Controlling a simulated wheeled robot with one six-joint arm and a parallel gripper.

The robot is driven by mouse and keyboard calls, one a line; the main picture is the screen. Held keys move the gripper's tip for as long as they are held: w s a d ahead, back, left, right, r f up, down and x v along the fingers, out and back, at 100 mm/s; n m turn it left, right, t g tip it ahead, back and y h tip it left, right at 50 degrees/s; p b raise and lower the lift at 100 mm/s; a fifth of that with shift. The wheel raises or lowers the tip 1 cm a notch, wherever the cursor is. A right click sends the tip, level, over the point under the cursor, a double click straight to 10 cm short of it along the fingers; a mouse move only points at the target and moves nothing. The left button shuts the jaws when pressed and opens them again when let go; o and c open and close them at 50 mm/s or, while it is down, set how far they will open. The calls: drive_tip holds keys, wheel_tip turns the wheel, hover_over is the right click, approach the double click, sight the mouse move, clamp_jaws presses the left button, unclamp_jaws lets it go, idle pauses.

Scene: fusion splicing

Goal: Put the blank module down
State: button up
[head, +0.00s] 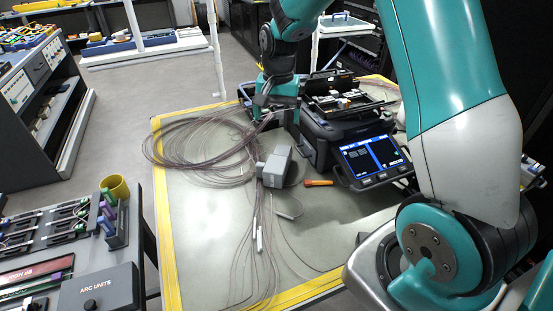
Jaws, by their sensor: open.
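A small grey box (276,166), which looks like the blank module, rests on the table among loose thin cables. My gripper (271,113) is open, above the table beyond the box and apart from it. It is beside the left side of the dark splicer (343,130), close to the coiled cables. The fingertips are small in the picture, and cables cross in front of them, so I cannot tell whether they touch any strand.
The table (196,215) has a yellow edge. A coil of thin cables (185,143) covers its far left. An orange-handled tool (318,183) lies near the splicer's lit screen (374,158). A tool bench (60,245) stands at the left.

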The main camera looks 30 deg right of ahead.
sight(278, 157)
drive_tip(key=shift+m, duration=0.5)
drive_tip(key=f, duration=0.4)
drive_tip(key=d+f+p, duration=0.1)
drive_tip(key=f, duration=0.3)
drive_tip(key=w+f+p, duration=0.1)
drive_tip(key=f, duration=0.3)
drive_tip(key=shift+d+f, duration=0.4)
drive_tip(key=shift+w+a+f+p, duration=0.1)
drive_tip(key=shift+f+p, duration=0.15)
drive_tip(key=shift+f, duration=0.7)
drive_tip(key=shift+w+d+f+p, duration=0.15)
drive_tip(key=shift+f+p, duration=0.1)
drive_tip(key=shift+f, duration=0.7)
drive_tip(key=shift+w+a+f+p, duration=0.15)
drive_tip(key=shift+f+p, duration=0.1)
drive_tip(key=shift+f, duration=0.7)
drive_tip(key=c, duration=1.1)
drive_tip(key=shift+r, duration=0.1)
drive_tip(key=shift+c, duration=0.2)
